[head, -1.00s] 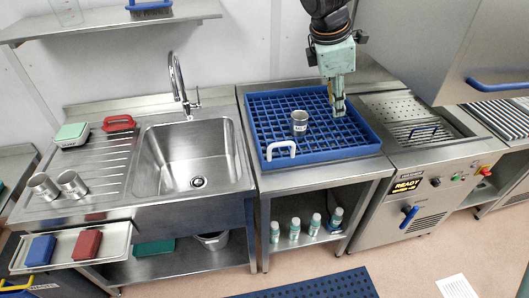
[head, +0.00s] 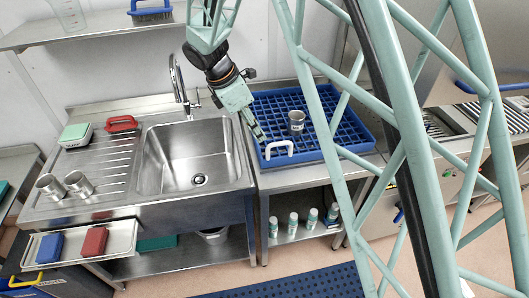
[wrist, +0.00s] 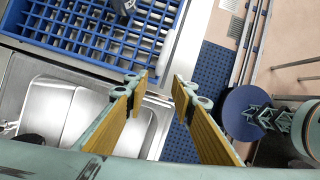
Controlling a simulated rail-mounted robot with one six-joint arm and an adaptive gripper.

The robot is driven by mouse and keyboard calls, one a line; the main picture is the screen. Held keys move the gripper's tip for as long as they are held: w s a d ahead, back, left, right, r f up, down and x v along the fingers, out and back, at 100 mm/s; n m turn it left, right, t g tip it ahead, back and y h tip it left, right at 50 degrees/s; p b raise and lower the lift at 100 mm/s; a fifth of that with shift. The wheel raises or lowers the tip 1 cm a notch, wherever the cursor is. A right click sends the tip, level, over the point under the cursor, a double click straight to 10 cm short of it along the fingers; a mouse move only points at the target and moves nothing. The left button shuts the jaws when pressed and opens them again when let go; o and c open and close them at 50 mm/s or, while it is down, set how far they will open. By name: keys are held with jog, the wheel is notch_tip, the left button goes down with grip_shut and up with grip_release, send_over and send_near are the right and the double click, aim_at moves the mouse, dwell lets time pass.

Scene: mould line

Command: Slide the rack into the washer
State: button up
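The blue rack (head: 355,137) lies flat on the steel table beside the sink, with a metal cup (head: 296,121) in it and a white handle (head: 279,149) on its front left edge. The rack also fills the top left of the wrist view (wrist: 95,62). My gripper (head: 259,136) is over the rack's left edge, near the handle, pointing down at a slant. In the wrist view its two yellow-padded fingers (wrist: 161,84) are wide apart with nothing between them. The washer (head: 449,168), right of the table, is largely hidden by my arm; its raised hood has a blue handle (head: 510,88).
The sink (head: 190,165) and its tap (head: 183,90) are left of the rack. Several bottles (head: 312,220) stand on the shelf below. A tray with blue and red blocks (head: 122,237) hangs at the front left. A blue mat (head: 285,288) lies on the floor.

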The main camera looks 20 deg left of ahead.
aim_at(268, 158)
jog(key=shift+s+a+f, duration=0.2)
jog(key=shift+a, duration=0.15)
jog(key=shift+f, duration=0.1)
jog(key=shift+x, duration=6.85)
jog(key=shift+d, duration=0.15)
grip_shut()
